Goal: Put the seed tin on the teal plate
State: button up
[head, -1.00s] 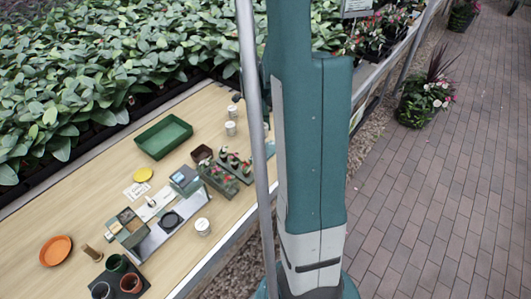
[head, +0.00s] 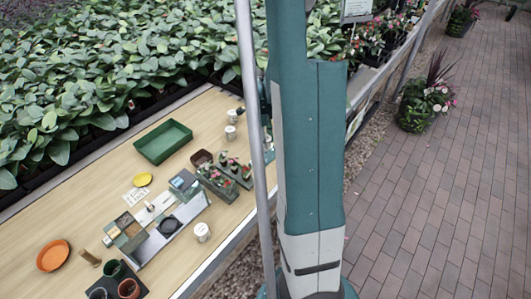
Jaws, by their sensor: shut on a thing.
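Several small white tins with labels too small to read stand on the wooden bench. The far white tin (head: 232,116) has the dark end of my gripper (head: 240,110) at its upper right side. My gripper is small and partly hidden by the grey pole and my arm, and it is shut on this tin. A second white tin (head: 231,132) stands just in front of it, and a third (head: 202,232) stands near the bench's front edge. I cannot tell from the labels which is the seed tin. No teal plate shows; my arm hides part of the bench.
A green tray (head: 150,158), a yellow dish (head: 142,180), a brown bowl (head: 201,158) and potted seedlings (head: 225,180) stand on the bench (head: 85,215). An orange dish (head: 53,256) lies at the left.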

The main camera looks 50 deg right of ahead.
aim_at(265, 156)
jog(key=shift+f, duration=1.15)
jog(key=shift+f, duration=0.1)
jog(key=shift+f+b, duration=0.5)
jog(key=shift+f, duration=1.25)
jog(key=shift+f, duration=0.2)
jog(key=o, duration=0.9)
jog(key=shift+r, duration=0.1)
jog(key=shift+w+a+r+p, duration=0.2)
jog(key=shift+r+p, duration=0.15)
jog(key=shift+r, duration=1.65)
jog(key=shift+w+a+r+p, duration=0.1)
jog(key=shift+w+r+p, duration=0.15)
jog(key=shift+r, duration=1.8)
jog(key=shift+w+a+r+p, duration=0.15)
jog(key=shift+r+p, duration=0.25)
jog(key=shift+r, duration=1.6)
jog(key=shift+d, duration=0.1)
